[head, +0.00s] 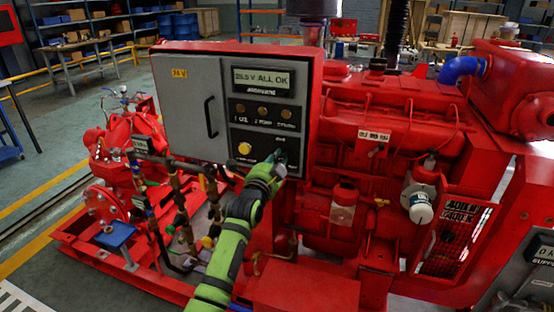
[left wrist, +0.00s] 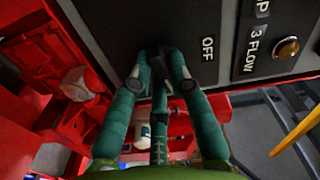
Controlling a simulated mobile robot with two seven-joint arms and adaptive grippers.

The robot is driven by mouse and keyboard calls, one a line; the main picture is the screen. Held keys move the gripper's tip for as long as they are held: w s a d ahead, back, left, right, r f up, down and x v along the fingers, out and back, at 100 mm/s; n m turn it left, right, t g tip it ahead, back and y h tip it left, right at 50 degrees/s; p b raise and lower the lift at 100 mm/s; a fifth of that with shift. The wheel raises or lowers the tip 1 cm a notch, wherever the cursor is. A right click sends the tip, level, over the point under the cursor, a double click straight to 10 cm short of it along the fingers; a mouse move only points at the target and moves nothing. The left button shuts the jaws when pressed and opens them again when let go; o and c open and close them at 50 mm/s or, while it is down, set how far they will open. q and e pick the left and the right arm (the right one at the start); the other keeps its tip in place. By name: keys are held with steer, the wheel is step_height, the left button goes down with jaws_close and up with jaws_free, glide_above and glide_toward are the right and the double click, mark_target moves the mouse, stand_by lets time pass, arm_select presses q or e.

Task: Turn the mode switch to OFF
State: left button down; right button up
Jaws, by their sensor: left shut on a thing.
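The control panel (head: 262,104) is a dark plate with a lit display, on a grey box in a red housing. My left gripper (head: 280,160), on a green arm, reaches up to the panel's lower right corner. In the left wrist view its teal fingers (left wrist: 158,78) are closed around a small dark knob, the mode switch (left wrist: 157,58), mostly hidden between the fingertips. The white OFF label (left wrist: 208,48) is to the right of the fingers in that view. The knob's pointing direction cannot be made out. My right gripper is out of view.
A yellow button (head: 245,148) sits left of my gripper on the panel. The red engine (head: 385,130) fills the right side, and red pump pipework (head: 130,150) stands at the left. Shelves (head: 80,45) are far back.

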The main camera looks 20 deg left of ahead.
arm_select(q)
steer(key=n+p, duration=0.1)
steer(key=n, duration=0.2)
steer(key=shift+r+n, duration=0.1)
steer(key=shift+n, duration=0.3)
steer(key=n+p, duration=0.1)
steer(key=n, duration=0.2)
steer(key=shift+d+n, duration=0.1)
steer(key=shift+n, duration=0.2)
steer(key=n, duration=0.3)
steer(key=shift+r+n+p, duration=0.1)
steer(key=shift+n+p, duration=0.55)
steer(key=shift+n, duration=1.55)
steer(key=c, duration=1.1)
jaws_free()
steer(key=shift+c, duration=0.2)
